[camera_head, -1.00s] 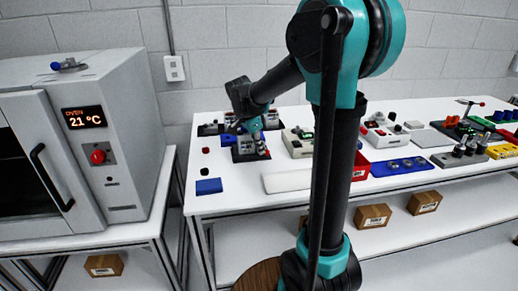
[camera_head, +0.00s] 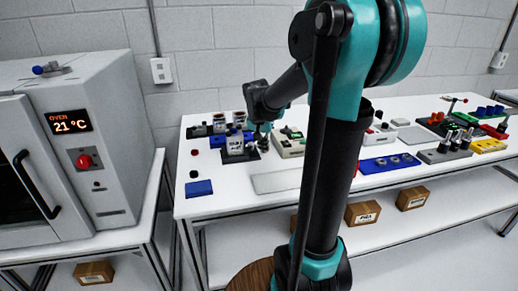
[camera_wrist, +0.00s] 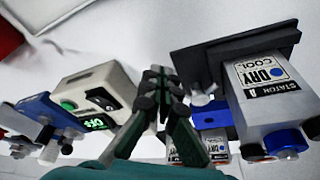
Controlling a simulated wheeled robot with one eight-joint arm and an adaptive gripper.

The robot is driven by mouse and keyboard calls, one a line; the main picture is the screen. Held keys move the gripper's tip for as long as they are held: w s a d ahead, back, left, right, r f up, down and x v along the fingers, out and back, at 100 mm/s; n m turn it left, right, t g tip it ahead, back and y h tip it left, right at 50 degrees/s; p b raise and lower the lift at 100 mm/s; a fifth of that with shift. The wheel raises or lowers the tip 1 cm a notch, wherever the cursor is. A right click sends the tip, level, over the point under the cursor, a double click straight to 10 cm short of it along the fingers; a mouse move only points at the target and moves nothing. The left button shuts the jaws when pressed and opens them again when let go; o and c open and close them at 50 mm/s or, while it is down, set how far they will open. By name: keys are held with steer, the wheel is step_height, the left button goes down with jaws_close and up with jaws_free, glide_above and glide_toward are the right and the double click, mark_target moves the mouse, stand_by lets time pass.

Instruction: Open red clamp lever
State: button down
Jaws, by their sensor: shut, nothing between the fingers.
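My gripper (camera_head: 263,132) is over the far left part of the white table. In the wrist view its fingers (camera_wrist: 160,76) are together and empty, between a white station block (camera_wrist: 268,95) labelled DRY COOL and a cream device (camera_wrist: 95,92) with a green button. The block also shows in the head view (camera_head: 236,146), on a dark base, left of my gripper. A small red-tipped lever (camera_head: 463,100) stands far right. I cannot tell which red part is the clamp lever.
Several similar blocks (camera_head: 220,122) stand behind the station. The cream device (camera_head: 290,143) is close on the right of my gripper. An oven (camera_head: 95,135) stands left, on a separate table.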

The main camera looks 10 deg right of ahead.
steer(key=shift+w+d+n, duration=0.2)
steer(key=shift+d+n, duration=0.2)
steer(key=shift+n, duration=0.1)
steer(key=shift+w+d, duration=0.15)
steer(key=shift+d, duration=0.2)
